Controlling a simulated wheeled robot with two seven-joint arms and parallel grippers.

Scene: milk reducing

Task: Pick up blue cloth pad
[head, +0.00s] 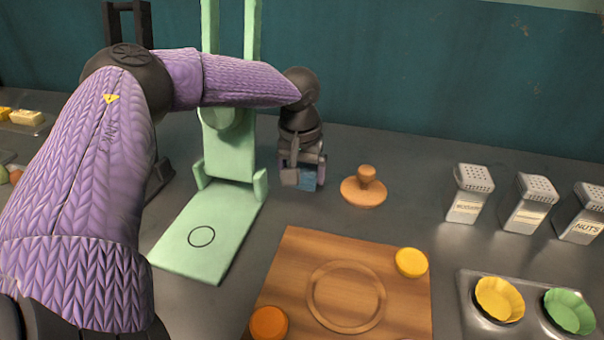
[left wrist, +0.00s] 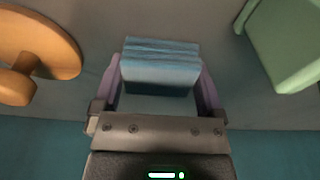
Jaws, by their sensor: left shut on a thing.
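The blue cloth pad (left wrist: 160,72) sits between the two fingers of my left gripper (left wrist: 160,85) in the left wrist view. The fingers press on its left and right sides. In the head view, my left gripper (head: 304,180) points down behind the cutting board, and the pad (head: 307,180) shows as a small blue patch, partly hidden by the fingers. It is low over the grey counter; I cannot tell whether it touches the counter. My right gripper is not in view.
A green stand (head: 232,210) is left of the gripper, and an orange knobbed press (head: 364,190) is close on its right. A wooden board (head: 290,260) lies in front. Several metal shakers (head: 468,196) and a tray with cups (head: 470,322) are at right. The teal wall is behind.

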